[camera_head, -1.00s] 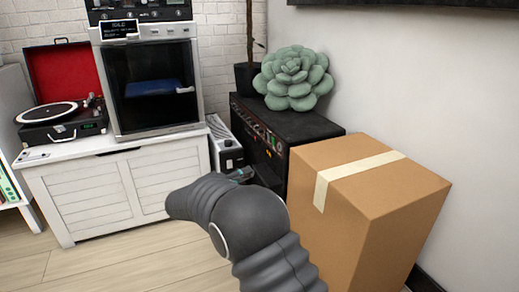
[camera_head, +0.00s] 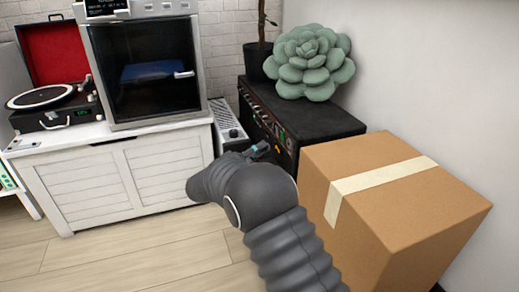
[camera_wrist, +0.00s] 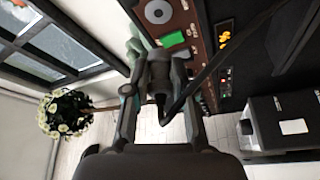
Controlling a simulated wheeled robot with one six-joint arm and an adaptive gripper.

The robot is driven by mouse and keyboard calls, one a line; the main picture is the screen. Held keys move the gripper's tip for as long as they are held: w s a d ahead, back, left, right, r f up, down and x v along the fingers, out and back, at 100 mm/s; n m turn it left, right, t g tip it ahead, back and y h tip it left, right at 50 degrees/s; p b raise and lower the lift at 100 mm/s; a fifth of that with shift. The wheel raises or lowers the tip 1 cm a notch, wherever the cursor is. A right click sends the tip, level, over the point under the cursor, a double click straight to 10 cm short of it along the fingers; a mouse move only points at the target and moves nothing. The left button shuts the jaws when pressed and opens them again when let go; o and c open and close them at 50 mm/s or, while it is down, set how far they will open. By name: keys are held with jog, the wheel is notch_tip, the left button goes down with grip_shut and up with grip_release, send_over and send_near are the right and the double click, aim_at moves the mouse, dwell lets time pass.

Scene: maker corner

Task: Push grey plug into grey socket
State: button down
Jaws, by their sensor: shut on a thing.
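My gripper (camera_wrist: 160,105) is shut on a dark grey plug (camera_wrist: 160,75), which lies between its two fingers in the wrist view. A black cable (camera_wrist: 215,62) runs close by it. The gripper tip also shows in the head view (camera_head: 260,150), in front of the black amplifier (camera_head: 262,125). The amplifier's brown control panel (camera_wrist: 205,70) is just beyond the fingers in the wrist view. A round silver fitting (camera_wrist: 158,12) sits on it; I cannot tell if it is the grey socket. My arm hides part of the amplifier front in the head view.
A cardboard box (camera_head: 400,195) stands close to the right of my arm. A grey unit (camera_head: 230,130) stands left of the amplifier, beside the white cabinet (camera_head: 110,180). A succulent cushion (camera_head: 312,62) rests on the amplifier. Floor at left is clear.

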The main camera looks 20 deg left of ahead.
aim_at(287, 142)
jog(key=shift+d, duration=0.1)
jog(key=shift+w+d+p, duration=0.35)
jog(key=shift+w+d, duration=0.45)
jog(key=shift+d, duration=0.25)
jog(key=shift+w+d+p, duration=0.3)
jog(key=shift+w+d, duration=0.5)
jog(key=shift+d, duration=0.2)
jog(key=shift+w+d, duration=0.1)
jog(key=shift+d, duration=0.05)
jog(key=shift+d+b, duration=0.1)
jog(key=shift+b, duration=0.55)
jog(key=shift+w+d, duration=0.2)
jog(key=shift+d, duration=0.25)
dwell(1.2)
jog(key=c, duration=0.9)
grip_release()
jog(key=v, duration=1.2)
